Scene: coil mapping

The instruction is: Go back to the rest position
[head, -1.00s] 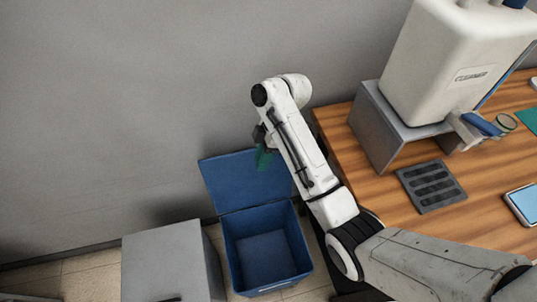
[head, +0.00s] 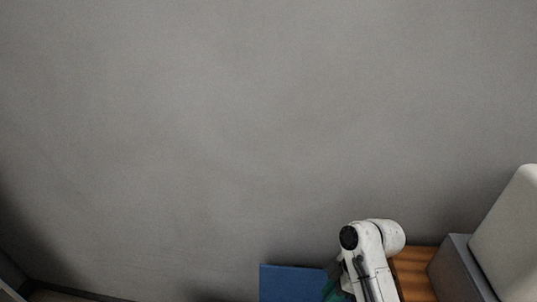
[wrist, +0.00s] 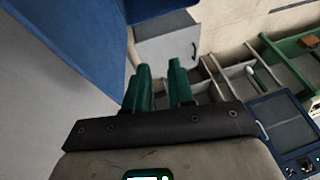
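My gripper (wrist: 160,72) shows in the wrist view with its two green fingers apart and nothing between them. In the head view, the green of my gripper (head: 333,286) shows at the bottom edge, partly hidden by my white arm. There it is in front of the right part of a raised blue lid (head: 288,283). The rest of my arm is cut off below the frame. No object is seen in the gripper.
Blank grey wall fills most of the head view. A wooden table (head: 414,272), a grey stand (head: 462,272) and a white container (head: 512,232) are at lower right. The wrist view shows a blue panel (wrist: 75,35), a grey cabinet (wrist: 167,42) and a divided tray (wrist: 225,80).

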